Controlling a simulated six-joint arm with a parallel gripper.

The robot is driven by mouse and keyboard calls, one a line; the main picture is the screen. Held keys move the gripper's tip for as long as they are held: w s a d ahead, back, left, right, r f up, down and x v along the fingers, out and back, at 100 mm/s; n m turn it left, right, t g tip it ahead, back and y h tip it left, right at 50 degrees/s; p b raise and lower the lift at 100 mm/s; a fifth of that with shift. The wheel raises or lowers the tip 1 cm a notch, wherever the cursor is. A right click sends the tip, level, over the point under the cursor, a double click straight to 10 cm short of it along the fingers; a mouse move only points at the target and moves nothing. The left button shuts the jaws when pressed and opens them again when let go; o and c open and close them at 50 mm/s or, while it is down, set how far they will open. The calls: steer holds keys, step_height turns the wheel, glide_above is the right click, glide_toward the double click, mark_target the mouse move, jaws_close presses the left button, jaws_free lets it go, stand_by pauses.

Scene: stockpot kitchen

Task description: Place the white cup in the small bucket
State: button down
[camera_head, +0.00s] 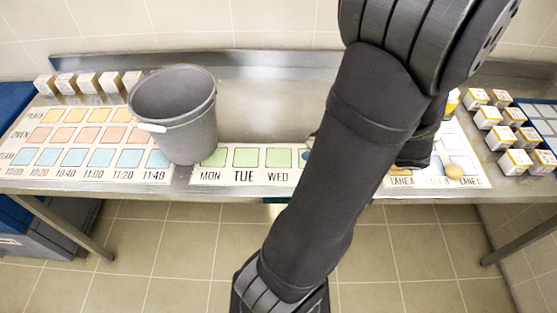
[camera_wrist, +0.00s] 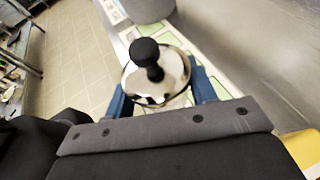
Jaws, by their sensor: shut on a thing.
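The grey bucket (camera_head: 187,138) stands upright on the metal counter, left of my arm in the head view. Part of its lower side shows at the top of the wrist view (camera_wrist: 148,9). In the wrist view my gripper (camera_wrist: 162,96) has its blue fingers on either side of a shiny, round metal lid-like thing (camera_wrist: 174,66) with a black knob, and is shut on it. The bucket is apart from it, farther up the picture. In the head view my arm hides most of the gripper. I cannot make out a white cup in either view.
A row of small boxes (camera_head: 88,82) stands at the back left, and several more cartons (camera_head: 490,116) at the right. A yellow thing (camera_wrist: 303,150) is at the wrist view's right.

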glide_above(279, 164)
step_height(279, 164, down, 6)
steer(key=shift+s+f, duration=0.1)
steer(key=shift+f, duration=2.2)
steer(key=shift+a+f, duration=0.1)
steer(key=shift+f, duration=0.05)
steer(key=c, duration=0.6)
jaws_free()
